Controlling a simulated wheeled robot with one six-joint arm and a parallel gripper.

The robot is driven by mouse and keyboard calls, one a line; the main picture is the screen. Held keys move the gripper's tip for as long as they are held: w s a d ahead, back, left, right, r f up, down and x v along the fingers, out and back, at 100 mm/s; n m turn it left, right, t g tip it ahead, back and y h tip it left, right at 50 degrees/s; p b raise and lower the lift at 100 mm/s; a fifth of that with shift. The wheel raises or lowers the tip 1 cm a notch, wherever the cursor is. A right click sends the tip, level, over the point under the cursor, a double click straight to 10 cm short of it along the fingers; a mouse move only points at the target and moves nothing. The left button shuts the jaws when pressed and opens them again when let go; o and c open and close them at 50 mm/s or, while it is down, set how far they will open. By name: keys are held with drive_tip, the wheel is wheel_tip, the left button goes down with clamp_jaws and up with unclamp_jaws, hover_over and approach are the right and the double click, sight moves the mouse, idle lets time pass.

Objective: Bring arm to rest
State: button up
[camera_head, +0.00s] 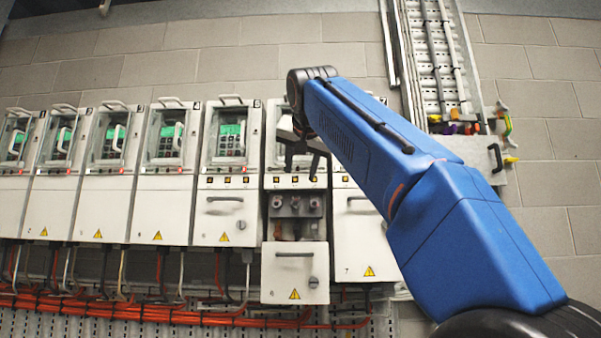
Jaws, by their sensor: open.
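My gripper (303,160) is at the end of my blue arm, in front of the upper part of a drive cabinet in the row. Its dark fingers point down, spread apart, with nothing seen between them. My arm reaches from the lower right corner up to the middle of the view. The cabinet below the gripper has its lower cover (295,285) hanging lower than the others, and terminals (296,205) show in the opening above it. My gripper and arm hide most of this cabinet's upper part. I cannot tell whether the gripper touches it.
Several grey drive cabinets with closed covers stand to the left, such as the one marked 5 (226,218). Cabinet 7 (361,262) is on the right, partly behind my arm. Orange cables (150,308) run below. A board (492,158) with coloured items hangs at the right.

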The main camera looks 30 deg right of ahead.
idle(0.4)
drive_tip(key=s+a+f+n+g+y, duration=0.2)
drive_tip(key=s+f, duration=0.6)
drive_tip(key=f, duration=1.5)
drive_tip(key=s+a+f+n+g+y, duration=0.2)
drive_tip(key=s+f, duration=0.7)
drive_tip(key=f, duration=1.5)
drive_tip(key=s+a+f+n+g+y, duration=0.2)
drive_tip(key=s+a+f+n, duration=0.3)
drive_tip(key=f, duration=1.9)
drive_tip(key=s+a+g, duration=0.1)
drive_tip(key=s+a, duration=0.1)
drive_tip(key=s, duration=0.1)
drive_tip(key=shift+s+a+g, duration=0.15)
drive_tip(key=shift+a+g, duration=0.15)
